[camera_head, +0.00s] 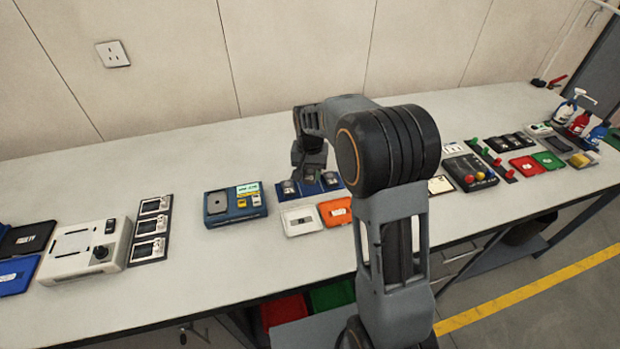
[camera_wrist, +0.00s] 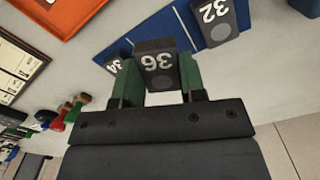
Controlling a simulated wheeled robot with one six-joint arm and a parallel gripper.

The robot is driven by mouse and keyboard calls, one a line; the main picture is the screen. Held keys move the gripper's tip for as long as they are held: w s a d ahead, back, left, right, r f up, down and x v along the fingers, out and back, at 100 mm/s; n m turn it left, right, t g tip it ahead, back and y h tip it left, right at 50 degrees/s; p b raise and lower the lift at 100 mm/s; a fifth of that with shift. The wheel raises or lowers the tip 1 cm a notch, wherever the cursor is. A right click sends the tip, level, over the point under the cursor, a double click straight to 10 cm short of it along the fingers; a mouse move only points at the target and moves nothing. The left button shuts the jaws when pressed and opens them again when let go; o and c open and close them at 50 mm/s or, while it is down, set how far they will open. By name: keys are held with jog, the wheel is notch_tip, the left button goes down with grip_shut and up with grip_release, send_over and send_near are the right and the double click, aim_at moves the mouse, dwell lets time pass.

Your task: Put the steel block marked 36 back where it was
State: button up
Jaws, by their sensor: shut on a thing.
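The steel block marked 36 (camera_wrist: 156,66) is dark grey and sits between the two green fingers of my gripper (camera_wrist: 157,80) in the wrist view. My gripper is shut on it. Behind it is a blue base (camera_wrist: 180,34) with pale lines. Block 32 (camera_wrist: 214,22) stands on the base to the right; block 34 (camera_wrist: 113,65) is partly hidden behind the left finger. In the head view my gripper (camera_head: 309,170) is over the blue base (camera_head: 309,190), and block 36 cannot be made out there. I cannot tell whether block 36 touches the base.
In the head view a white tray (camera_head: 301,220) and an orange tray (camera_head: 335,212) lie just in front of the base. A blue instrument (camera_head: 233,207) stands to the left. A button box (camera_head: 470,172) is to the right. Bare bench lies behind the base.

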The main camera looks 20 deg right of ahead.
aim_at(310, 186)
jog(key=shift+w+d+f, duration=0.2)
jog(key=shift+w+f, duration=0.35)
jog(key=shift+f, duration=0.15)
jog(key=shift+w+f, duration=0.1)
jog(key=shift+f, duration=1.5)
jog(key=shift+f, duration=0.2)
jog(key=o, duration=1.2)
jog(key=shift+c, duration=0.2)
